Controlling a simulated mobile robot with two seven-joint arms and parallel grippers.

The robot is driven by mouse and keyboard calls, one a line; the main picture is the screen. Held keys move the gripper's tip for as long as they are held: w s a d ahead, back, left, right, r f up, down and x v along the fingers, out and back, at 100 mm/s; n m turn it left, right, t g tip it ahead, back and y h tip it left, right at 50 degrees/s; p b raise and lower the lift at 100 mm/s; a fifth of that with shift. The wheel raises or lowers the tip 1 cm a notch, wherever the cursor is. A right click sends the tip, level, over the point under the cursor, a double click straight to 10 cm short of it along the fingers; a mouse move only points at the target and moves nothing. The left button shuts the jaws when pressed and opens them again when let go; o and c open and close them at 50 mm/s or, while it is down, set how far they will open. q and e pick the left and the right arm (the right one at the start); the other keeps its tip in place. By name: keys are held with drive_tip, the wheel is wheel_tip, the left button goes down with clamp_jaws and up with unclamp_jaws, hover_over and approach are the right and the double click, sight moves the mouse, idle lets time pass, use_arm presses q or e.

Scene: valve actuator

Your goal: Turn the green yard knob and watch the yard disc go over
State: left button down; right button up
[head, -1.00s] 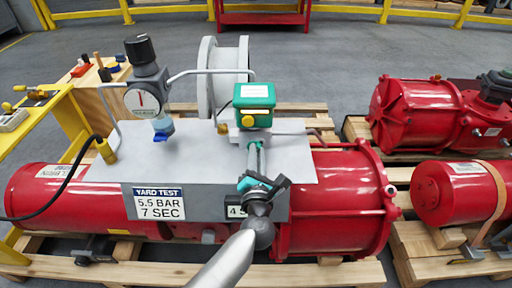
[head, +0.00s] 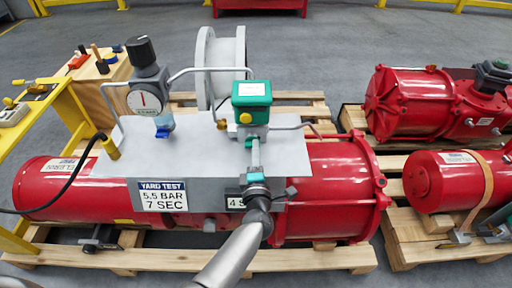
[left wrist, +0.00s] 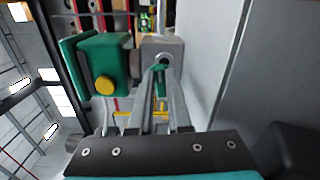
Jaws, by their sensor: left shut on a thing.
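A green box (head: 252,93) with a pale label and a yellow button sits on a grey block on the grey panel of the red actuator. It also shows in the left wrist view (left wrist: 104,70). My left gripper (head: 254,140) reaches the front of that block from below. In the left wrist view its long fingers (left wrist: 160,98) are shut on a small green piece (left wrist: 161,80), apparently the green yard knob, just under a round hole in the block. The fingers hide much of it. I cannot make out the yard disc. A dark and teal part, probably my right gripper (head: 495,224), shows at the right edge.
A gauge (head: 144,100) and black regulator knob (head: 141,50) stand left of the box. A grey flanged spool (head: 222,65) is behind it. A YARD TEST sign (head: 163,196) is on the panel's front. Red cylinders (head: 465,180) lie on pallets at right.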

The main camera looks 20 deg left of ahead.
use_arm(q)
drive_tip(key=shift+f+m, duration=0.15)
drive_tip(key=shift+m, duration=0.45)
use_arm(e)
drive_tip(key=shift+s+d, duration=0.35)
drive_tip(key=shift+s, duration=0.15)
use_arm(q)
drive_tip(key=c, duration=0.9)
unclamp_jaws()
drive_tip(key=shift+o, duration=0.2)
drive_tip(key=p+v, duration=0.2)
drive_tip(key=v, duration=0.9)
drive_tip(key=shift+s+p, duration=0.1)
drive_tip(key=shift+p, duration=0.25)
drive_tip(key=shift+s+d, duration=0.2)
drive_tip(key=shift+s, duration=0.25)
use_arm(e)
drive_tip(key=s, duration=0.1)
drive_tip(key=s+a+r, duration=0.1)
drive_tip(key=s, duration=0.1)
drive_tip(key=shift+s+a+r+g, duration=0.1)
drive_tip(key=shift+a+r+g, duration=0.2)
drive_tip(key=shift+r, duration=0.1)
